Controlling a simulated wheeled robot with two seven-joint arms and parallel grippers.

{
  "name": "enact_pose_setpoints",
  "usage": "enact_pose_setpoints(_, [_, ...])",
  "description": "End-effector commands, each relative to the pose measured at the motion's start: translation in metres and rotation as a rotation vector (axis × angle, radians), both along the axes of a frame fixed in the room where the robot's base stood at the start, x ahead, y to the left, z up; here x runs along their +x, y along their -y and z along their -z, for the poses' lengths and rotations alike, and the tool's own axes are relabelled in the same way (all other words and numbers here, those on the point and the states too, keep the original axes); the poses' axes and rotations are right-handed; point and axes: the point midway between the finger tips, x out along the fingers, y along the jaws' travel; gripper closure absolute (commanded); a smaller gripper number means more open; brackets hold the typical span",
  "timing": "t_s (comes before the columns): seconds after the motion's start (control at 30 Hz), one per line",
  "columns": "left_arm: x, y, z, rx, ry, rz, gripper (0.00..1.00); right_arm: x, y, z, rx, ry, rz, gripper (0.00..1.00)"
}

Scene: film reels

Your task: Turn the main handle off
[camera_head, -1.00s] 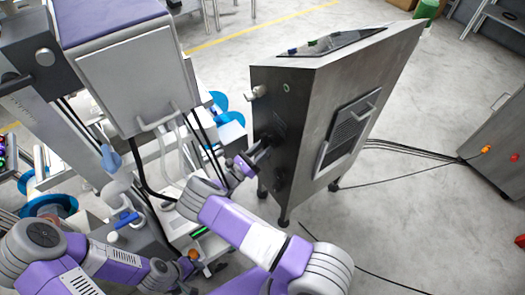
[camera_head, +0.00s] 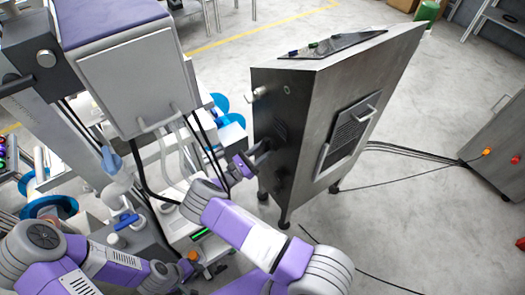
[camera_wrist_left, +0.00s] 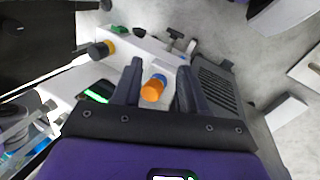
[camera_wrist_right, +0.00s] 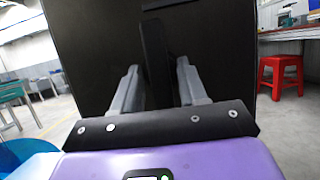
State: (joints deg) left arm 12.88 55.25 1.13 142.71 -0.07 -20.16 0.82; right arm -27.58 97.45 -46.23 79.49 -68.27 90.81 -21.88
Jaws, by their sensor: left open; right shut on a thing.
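A tall grey metal cabinet (camera_head: 345,110) stands in the middle of the head view. A black handle (camera_wrist_right: 154,62) stands upright against its dark side panel in the right wrist view. My right gripper (camera_head: 262,148) is at that panel and shut on the handle, one finger each side; the head view shows this contact only small and dark. In the left wrist view my left gripper (camera_wrist_left: 157,80) is open. An orange and blue knob (camera_wrist_left: 154,88) shows between its fingers, and I cannot tell whether they touch it. My left gripper's fingertips are hard to make out in the head view.
A machine with a large grey box (camera_head: 135,85) and hanging cables stands left of the cabinet, close to both arms. Another grey cabinet (camera_head: 495,140) is at the right edge. Black cables lie on the floor between the cabinets. A red stool (camera_wrist_right: 281,75) shows in the right wrist view.

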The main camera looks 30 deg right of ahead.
Motion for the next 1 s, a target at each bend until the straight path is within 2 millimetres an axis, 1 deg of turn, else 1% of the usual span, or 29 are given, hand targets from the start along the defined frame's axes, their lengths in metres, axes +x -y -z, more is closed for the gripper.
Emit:
enact_pose_setpoints(0.03, [0.000,0.000,0.000,0.000,0.000,0.000,0.57,0.000,-0.001,0.000,0.002,0.003,-0.002,0.88])
enact_pose_setpoints(0.07, [0.000,0.000,0.000,0.000,0.000,0.000,0.57,0.000,-0.001,0.000,0.002,0.003,-0.002,0.55])
enact_pose_setpoints(0.1, [0.000,0.000,0.000,0.000,0.000,0.000,0.57,0.000,-0.001,0.000,0.002,0.003,-0.002,0.51])
enact_pose_setpoints(0.33, [0.000,0.000,0.000,0.000,0.000,0.000,0.57,0.000,0.000,0.000,0.001,0.001,-0.002,0.51])
enact_pose_setpoints(0.43, [0.000,0.000,-0.001,0.000,0.000,0.000,0.57,0.000,-0.004,0.002,0.001,0.000,-0.002,0.51])
enact_pose_setpoints(0.57, [0.000,0.000,-0.003,0.000,0.000,0.000,0.57,-0.001,-0.020,0.008,0.002,0.000,-0.004,0.51])
enact_pose_setpoints(0.7, [0.000,0.000,-0.004,0.000,0.000,0.000,0.57,-0.003,-0.043,0.018,0.003,0.001,-0.006,0.51])
enact_pose_setpoints(0.8, [0.000,0.000,-0.004,0.000,0.000,0.000,0.57,-0.003,-0.057,0.024,0.002,0.002,-0.005,0.51])
enact_pose_setpoints(0.9, [0.000,0.000,-0.004,0.000,0.000,0.000,0.57,-0.004,-0.066,0.027,0.002,0.002,-0.003,0.51])
enact_pose_setpoints(1.0, [0.000,0.000,-0.005,0.000,0.000,0.000,0.57,-0.005,-0.070,0.029,0.002,0.001,-0.002,0.51])
